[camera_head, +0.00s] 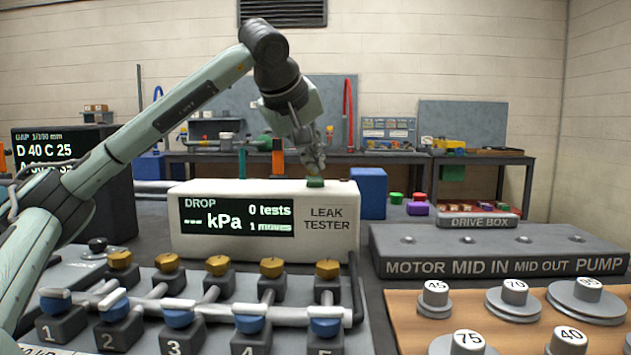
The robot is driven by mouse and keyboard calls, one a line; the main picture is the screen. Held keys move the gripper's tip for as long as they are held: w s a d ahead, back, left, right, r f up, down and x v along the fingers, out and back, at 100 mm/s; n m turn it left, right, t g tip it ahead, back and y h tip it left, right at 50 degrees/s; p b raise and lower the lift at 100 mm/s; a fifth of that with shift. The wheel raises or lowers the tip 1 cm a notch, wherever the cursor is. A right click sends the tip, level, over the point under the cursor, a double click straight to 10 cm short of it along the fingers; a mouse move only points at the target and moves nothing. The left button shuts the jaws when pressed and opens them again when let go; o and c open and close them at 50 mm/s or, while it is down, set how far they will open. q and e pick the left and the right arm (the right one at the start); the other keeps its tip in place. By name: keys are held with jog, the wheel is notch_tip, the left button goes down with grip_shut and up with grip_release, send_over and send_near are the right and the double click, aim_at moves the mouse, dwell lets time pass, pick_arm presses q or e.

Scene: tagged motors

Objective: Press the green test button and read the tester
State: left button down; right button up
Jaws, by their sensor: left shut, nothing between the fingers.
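The white leak tester (275,247) stands in the middle of the table. Its dark display (236,216) reads "DROP", "--- kPa", "0 tests" and "1 moves". The green test button (315,182) sits on top of the tester, above the "LEAK TESTER" label. My left gripper (318,168) points down just above the button, with its fingers shut and empty. I cannot tell whether the fingertips touch the button. My right gripper is not in view.
A numbered manifold (210,312) with blue and yellow knobs fills the front left. A grey drive box (480,247) and a wooden board (405,325) with numbered discs are at right. A gauge display (60,145) stands at left.

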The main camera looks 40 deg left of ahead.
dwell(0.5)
pick_arm(q)
jog(key=shift+f, duration=0.45)
jog(key=shift+f+b, duration=0.3)
jog(key=shift+f, duration=0.1)
dwell(0.4)
jog(key=shift+r, duration=0.15)
jog(key=shift+r+p, duration=0.7)
jog(key=shift+p, duration=0.15)
